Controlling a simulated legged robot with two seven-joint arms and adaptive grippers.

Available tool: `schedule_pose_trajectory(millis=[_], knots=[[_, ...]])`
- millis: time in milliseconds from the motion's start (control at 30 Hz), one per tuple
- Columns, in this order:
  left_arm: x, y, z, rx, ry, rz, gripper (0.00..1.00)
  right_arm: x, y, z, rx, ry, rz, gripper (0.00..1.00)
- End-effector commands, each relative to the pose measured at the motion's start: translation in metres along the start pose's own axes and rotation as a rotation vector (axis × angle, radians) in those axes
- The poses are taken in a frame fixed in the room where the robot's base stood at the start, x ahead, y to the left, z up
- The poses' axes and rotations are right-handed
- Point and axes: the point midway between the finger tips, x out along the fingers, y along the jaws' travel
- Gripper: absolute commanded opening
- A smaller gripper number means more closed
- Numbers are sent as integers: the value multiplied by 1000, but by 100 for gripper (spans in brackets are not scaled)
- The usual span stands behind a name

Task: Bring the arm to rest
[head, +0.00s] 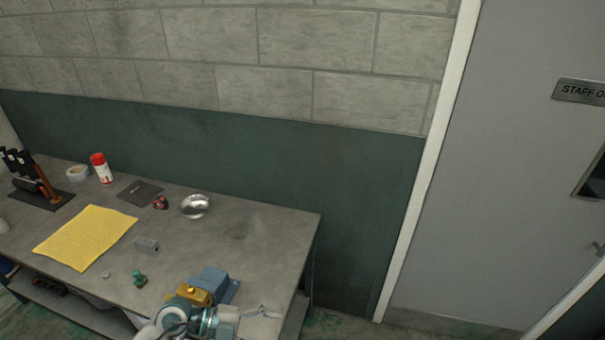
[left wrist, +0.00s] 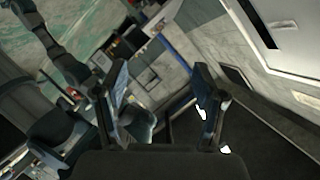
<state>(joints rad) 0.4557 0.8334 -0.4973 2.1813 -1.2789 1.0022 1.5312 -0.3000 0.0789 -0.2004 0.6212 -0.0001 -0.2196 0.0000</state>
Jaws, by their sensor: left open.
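My left gripper (left wrist: 158,72) shows in the left wrist view, with its two dark fingers spread apart and nothing between them. It is not seen in the head view, so its place relative to the bench cannot be told. My right gripper is in neither view. In the head view, a grey workbench (head: 240,238) stands against the wall. At its front edge is a blue block-like device (head: 216,283) with a brass-coloured part (head: 192,292) and a rounded silver and teal piece (head: 208,322) close by.
On the bench are a yellow cloth (head: 85,238), a metal bowl (head: 195,206), a red and white can (head: 101,168), a tape roll (head: 77,172), a small grey block (head: 146,245) and a green knob-like piece (head: 139,278). A grey door (head: 500,190) stands at the right.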

Motion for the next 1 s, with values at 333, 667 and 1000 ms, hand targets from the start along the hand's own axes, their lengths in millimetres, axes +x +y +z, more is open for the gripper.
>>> schedule_pose_trajectory(millis=[333,667,1000], knots=[[-67,-90,19,-321,34,-1219,70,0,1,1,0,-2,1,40],[-99,115,154,-1142,-831,-1363,70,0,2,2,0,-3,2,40],[-60,278,123,-1590,-1214,-871,70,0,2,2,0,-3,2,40]])
